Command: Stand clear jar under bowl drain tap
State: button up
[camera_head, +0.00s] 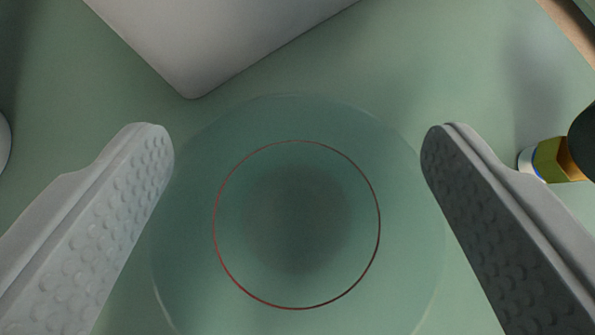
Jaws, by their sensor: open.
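The clear jar (190,225) is seen from above on a green surface, its faint round outline between my gripper's fingers. A thin red ring (297,141) shows on or in it. My gripper (297,150) is open, with one grey studded finger on each side of the jar. I cannot tell whether either finger touches it. I cannot make out the bowl or its drain tap for certain. A yellow-green faceted piece (558,160) with a white and blue end and a dark round part shows at the right edge.
A light grey box-like body (215,40) stands at the top, its corner close to the jar. A pale rounded thing (3,143) is cut off at the left edge. The green surface (440,70) is bare at the upper right, with a brown edge (575,25) in the corner.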

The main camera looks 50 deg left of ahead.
jog(key=v, duration=1.1)
jog(key=shift+o, duration=0.4)
jog(key=shift+s+d+r, duration=0.1)
jog(key=shift+r, duration=0.05)
jog(key=m, duration=3.6)
send_over(296, 223)
jog(key=shift+f, duration=5)
